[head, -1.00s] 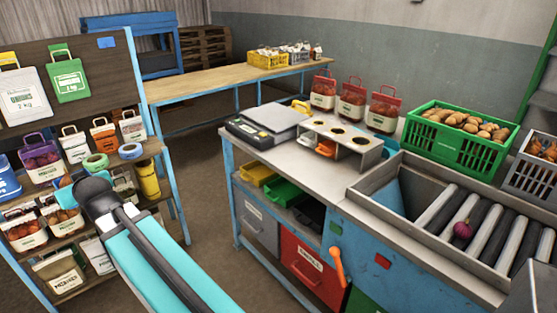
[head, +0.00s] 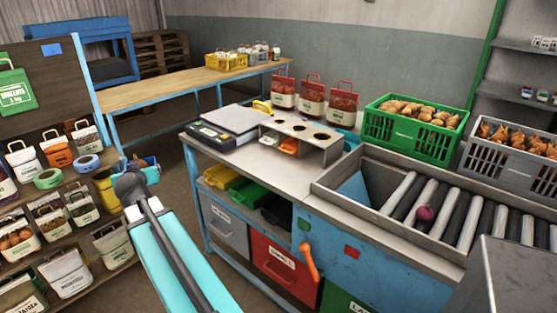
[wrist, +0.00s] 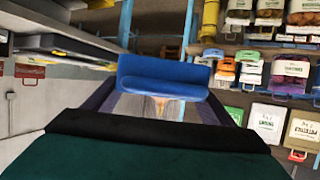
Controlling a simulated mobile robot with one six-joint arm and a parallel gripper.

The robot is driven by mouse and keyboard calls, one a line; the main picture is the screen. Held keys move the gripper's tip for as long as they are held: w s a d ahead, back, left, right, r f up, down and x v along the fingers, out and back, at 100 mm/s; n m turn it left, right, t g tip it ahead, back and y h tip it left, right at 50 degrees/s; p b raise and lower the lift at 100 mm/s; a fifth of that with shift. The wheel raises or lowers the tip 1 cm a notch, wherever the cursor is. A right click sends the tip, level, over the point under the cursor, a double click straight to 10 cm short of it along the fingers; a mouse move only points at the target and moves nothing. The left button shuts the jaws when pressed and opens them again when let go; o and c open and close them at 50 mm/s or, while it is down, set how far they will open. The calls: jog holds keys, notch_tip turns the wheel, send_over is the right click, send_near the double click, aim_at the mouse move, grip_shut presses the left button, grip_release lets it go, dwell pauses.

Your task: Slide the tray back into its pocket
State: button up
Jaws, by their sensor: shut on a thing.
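My gripper (wrist: 163,92) is shut on a blue tray (wrist: 165,76), which spans crosswise between the fingertips in the wrist view. In the head view the tray (head: 150,171) shows partly behind my arm's end, in the air between the left rack and the workbench. Its contents are unclear. Under the bench top is a row of a yellow tray (head: 220,177), a green tray (head: 248,193) and a black tray or dark opening (head: 281,213). The tray I hold is apart from this row. I cannot tell which pocket is empty.
The workbench (head: 320,165) carries a scale (head: 228,120), a holed stand (head: 300,132), red bags and a green crate (head: 408,122). An orange lever (head: 308,262) sticks out from its front. A rack of bags (head: 70,200) stands left. Open floor lies between.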

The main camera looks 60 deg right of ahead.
jog(key=s+d+f+m+g+h, duration=0.1)
jog(key=s+d+m+g, duration=0.2)
jog(key=s+d, duration=0.6)
jog(key=s+d+f+m+g+h+b, duration=0.1)
jog(key=s+d+m+g+h, duration=0.1)
jog(key=s+d, duration=0.7)
jog(key=s+d+m+g+h, duration=0.1)
jog(key=s+d+m+g, duration=0.3)
jog(key=s+d, duration=0.5)
jog(key=shift+s+d+f+m+g+h, duration=0.1)
jog(key=shift+d+f+m+g+h, duration=0.1)
jog(key=shift+d, duration=0.3)
jog(key=shift+s+d+f+m+g+h, duration=0.1)
jog(key=shift+s+d+g, duration=0.1)
jog(key=shift+d, duration=0.35)
jog(key=shift+s+d+f+m+g+h, duration=0.1)
jog(key=shift+d+g, duration=0.1)
jog(key=shift+d, duration=0.3)
jog(key=s+d+m+g, duration=0.1)
jog(key=s+d, duration=0.1)
jog(key=s, duration=0.2)
jog(key=s+d+m+g, duration=0.1)
jog(key=s+d, duration=0.1)
jog(key=s, duration=0.2)
jog(key=s+d+m+g+b, duration=0.1)
jog(key=s+d, duration=0.1)
jog(key=s, duration=0.2)
jog(key=shift+g, duration=0.4)
jog(key=shift+f, duration=0.15)
